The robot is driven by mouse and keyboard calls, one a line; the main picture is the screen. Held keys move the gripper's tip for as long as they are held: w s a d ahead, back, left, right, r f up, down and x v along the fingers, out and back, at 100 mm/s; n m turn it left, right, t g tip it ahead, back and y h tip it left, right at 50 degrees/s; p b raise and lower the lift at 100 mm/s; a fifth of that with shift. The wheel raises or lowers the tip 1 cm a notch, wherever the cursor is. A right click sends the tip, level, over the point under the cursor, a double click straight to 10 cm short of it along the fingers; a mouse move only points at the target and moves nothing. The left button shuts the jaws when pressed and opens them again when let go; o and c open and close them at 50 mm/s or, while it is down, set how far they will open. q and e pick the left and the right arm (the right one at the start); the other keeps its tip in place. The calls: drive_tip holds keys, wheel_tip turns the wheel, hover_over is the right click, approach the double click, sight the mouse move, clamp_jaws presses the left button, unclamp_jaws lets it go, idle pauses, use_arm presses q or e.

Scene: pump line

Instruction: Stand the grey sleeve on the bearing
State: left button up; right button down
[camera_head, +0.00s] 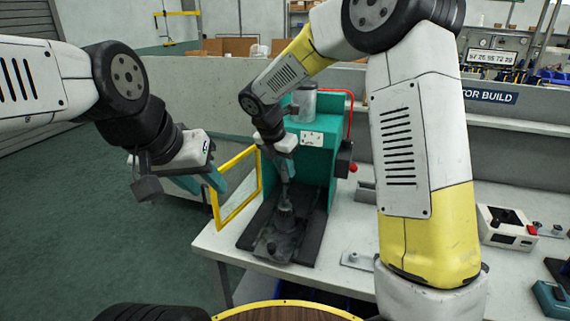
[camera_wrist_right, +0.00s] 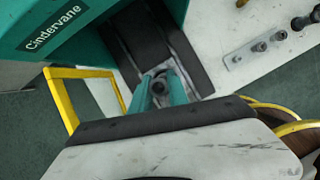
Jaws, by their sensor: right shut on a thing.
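My right gripper (camera_head: 287,172) reaches down into the green press and is shut on a small grey part, which I take to be the grey sleeve (camera_head: 286,196). The sleeve is upright, directly above a dark grey pump body (camera_head: 276,246) on the press bed. I cannot tell whether they touch, and the bearing itself is not distinct. In the right wrist view the teal fingers (camera_wrist_right: 161,90) close around a dark round end (camera_wrist_right: 159,87). My left gripper (camera_head: 203,182) is open and empty, left of the press beside the yellow frame.
The green press (camera_head: 318,160) surrounds the right gripper at the back, with a yellow guard frame (camera_head: 238,190) on its left and a red knob (camera_head: 353,168) on its right. A metal plate with pegs (camera_head: 358,260) and a white control box (camera_head: 508,228) lie on the bench to the right.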

sight(283, 178)
drive_tip(key=shift+f, duration=1)
idle(0.9)
drive_tip(key=shift+f, duration=1.9)
drive_tip(key=c, duration=1.2)
unclamp_jaws()
drive_tip(key=shift+o, duration=1.3)
drive_tip(key=shift+r, duration=3.05)
